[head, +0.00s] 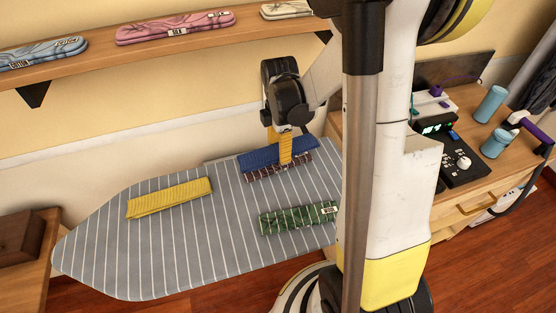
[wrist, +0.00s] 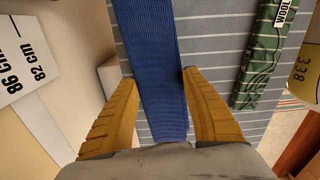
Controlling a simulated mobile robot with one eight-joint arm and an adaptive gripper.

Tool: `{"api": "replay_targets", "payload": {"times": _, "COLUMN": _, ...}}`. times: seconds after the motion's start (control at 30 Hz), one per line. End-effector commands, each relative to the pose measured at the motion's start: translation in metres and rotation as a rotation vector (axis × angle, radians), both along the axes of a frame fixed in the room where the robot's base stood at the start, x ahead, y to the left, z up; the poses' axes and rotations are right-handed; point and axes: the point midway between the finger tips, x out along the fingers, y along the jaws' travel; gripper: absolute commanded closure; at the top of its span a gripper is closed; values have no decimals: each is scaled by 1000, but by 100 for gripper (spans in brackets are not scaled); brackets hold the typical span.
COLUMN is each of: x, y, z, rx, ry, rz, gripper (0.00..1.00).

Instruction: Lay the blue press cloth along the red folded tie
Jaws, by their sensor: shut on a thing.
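The blue press cloth (head: 262,160) lies at the far edge of the striped ironing board. The dark red folded tie (head: 265,174) lies close along its near side, roughly parallel in the head view. I cannot tell whether the two touch. My gripper (head: 286,158) points down at the cloth, its yellow fingers hiding part of the cloth and tie. In the wrist view, the cloth (wrist: 150,45) runs between the two fingers of my gripper (wrist: 157,76), which is shut on it. The red tie is not seen in that view.
A yellow folded cloth (head: 169,198) lies left on the ironing board (head: 190,255). A green patterned tie (head: 297,218) with a label lies nearer, also seen in the wrist view (wrist: 262,60). A wall shelf (head: 150,56) is above. A desk with blue cups (head: 491,104) stands right.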

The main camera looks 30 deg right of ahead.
Motion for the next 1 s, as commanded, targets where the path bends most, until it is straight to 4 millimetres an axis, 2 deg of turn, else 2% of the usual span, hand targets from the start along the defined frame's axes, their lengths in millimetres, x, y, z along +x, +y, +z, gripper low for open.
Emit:
{"api": "replay_targets", "payload": {"times": 0.17, "x": 6, "y": 3, "z": -9, "rx": 0, "ry": 0, "rz": -1, "gripper": 73}}
{"api": "replay_targets", "payload": {"times": 0.4, "x": 6, "y": 3, "z": -44, "rx": 0, "ry": 0, "rz": -1, "gripper": 73}}
{"api": "replay_targets", "payload": {"times": 0.77, "x": 6, "y": 3, "z": -48, "rx": 0, "ry": 0, "rz": -1, "gripper": 73}}
{"api": "replay_targets", "payload": {"times": 0.8, "x": 6, "y": 3, "z": -47, "rx": 0, "ry": 0, "rz": -1, "gripper": 34}}
{"api": "replay_targets", "payload": {"times": 0.83, "x": 6, "y": 3, "z": -46, "rx": 0, "ry": 0, "rz": -1, "gripper": 25}}
{"api": "replay_targets", "payload": {"times": 1.0, "x": 6, "y": 3, "z": -46, "rx": 0, "ry": 0, "rz": -1, "gripper": 25}}
